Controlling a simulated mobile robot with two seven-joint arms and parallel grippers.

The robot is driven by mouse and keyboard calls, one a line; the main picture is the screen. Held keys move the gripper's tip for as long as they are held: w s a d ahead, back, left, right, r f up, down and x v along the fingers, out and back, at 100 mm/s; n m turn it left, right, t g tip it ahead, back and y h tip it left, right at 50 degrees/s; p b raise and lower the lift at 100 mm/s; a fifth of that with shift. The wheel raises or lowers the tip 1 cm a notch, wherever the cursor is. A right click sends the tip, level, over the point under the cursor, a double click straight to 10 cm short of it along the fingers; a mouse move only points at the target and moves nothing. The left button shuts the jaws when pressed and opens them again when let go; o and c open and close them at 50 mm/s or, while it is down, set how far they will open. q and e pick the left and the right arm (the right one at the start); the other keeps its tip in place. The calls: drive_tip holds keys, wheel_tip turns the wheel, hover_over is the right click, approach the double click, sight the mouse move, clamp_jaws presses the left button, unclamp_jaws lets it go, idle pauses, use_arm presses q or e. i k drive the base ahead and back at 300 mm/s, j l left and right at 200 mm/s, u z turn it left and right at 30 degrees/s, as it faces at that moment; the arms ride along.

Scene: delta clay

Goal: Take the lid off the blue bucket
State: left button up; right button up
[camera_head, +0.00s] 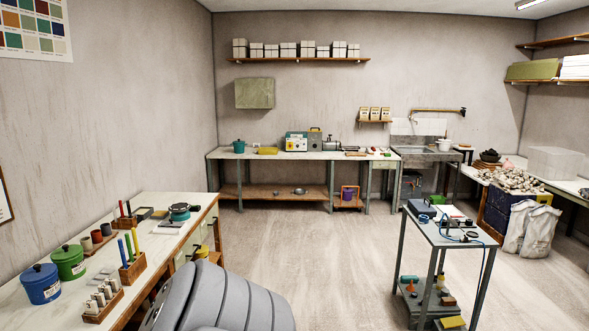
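A blue bucket (42,291) stands upright at the left end of the white-topped bench (147,231) in the near left. Its blue lid (39,273) sits on top, with a small dark knob. A label shows on the bucket's front. Neither of my grippers is in view, so I cannot see where they are relative to the bucket. Large grey rounded parts at the bottom centre look like my own body.
A lidded green bucket (69,262) stands close to the right of the blue one. Wooden holders with coloured sticks (133,265) and small cylinders (104,299) are nearby. A metal cart (446,236) stands at right. The middle floor is clear.

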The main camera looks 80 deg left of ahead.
sight(39, 271)
drive_tip(key=u, duration=4.25)
